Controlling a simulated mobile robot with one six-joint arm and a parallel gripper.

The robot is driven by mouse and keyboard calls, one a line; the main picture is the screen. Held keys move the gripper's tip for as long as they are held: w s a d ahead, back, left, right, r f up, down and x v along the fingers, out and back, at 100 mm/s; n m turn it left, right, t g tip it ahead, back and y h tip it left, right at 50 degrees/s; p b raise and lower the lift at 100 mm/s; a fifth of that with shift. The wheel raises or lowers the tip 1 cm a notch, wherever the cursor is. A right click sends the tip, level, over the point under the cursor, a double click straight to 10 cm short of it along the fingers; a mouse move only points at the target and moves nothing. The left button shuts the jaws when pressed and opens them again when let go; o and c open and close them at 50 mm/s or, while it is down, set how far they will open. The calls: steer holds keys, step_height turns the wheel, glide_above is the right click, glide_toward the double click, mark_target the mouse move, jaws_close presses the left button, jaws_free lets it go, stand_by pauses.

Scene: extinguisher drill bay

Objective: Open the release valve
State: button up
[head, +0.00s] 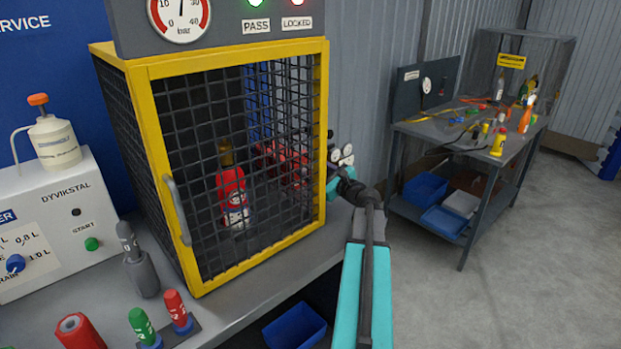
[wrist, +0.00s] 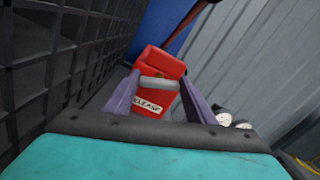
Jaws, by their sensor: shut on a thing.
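The release valve's red handle (wrist: 160,66), with a white label reading "RELEASE", shows in the middle of the wrist view. My gripper (wrist: 156,88) has one finger on each side of it and is shut on it. In the head view, my arm reaches to the right side of the yellow-framed mesh cage (head: 235,62). The fingertips are hidden there behind the cage's frame post. A red shape shows through the mesh near that post; I cannot tell whether it is the valve.
Inside the cage stands a red extinguisher (head: 231,187). White round dials (head: 342,155) sit close by my wrist. The cage mesh runs along the left of the wrist view. A workbench (head: 470,125) with tools stands at the back right. The floor between is clear.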

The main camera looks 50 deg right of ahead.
steer(key=shift+w+a+n+b, duration=0.1)
steer(key=shift+n+b, duration=1.6)
steer(key=shift+b, duration=0.25)
steer(key=shift+r, duration=0.1)
steer(key=o, duration=1.1)
steer(key=shift+c, duration=0.2)
steer(key=s, duration=0.9)
steer(key=s+a+b, duration=0.1)
steer(key=s, duration=0.4)
steer(key=shift+w, duration=0.1)
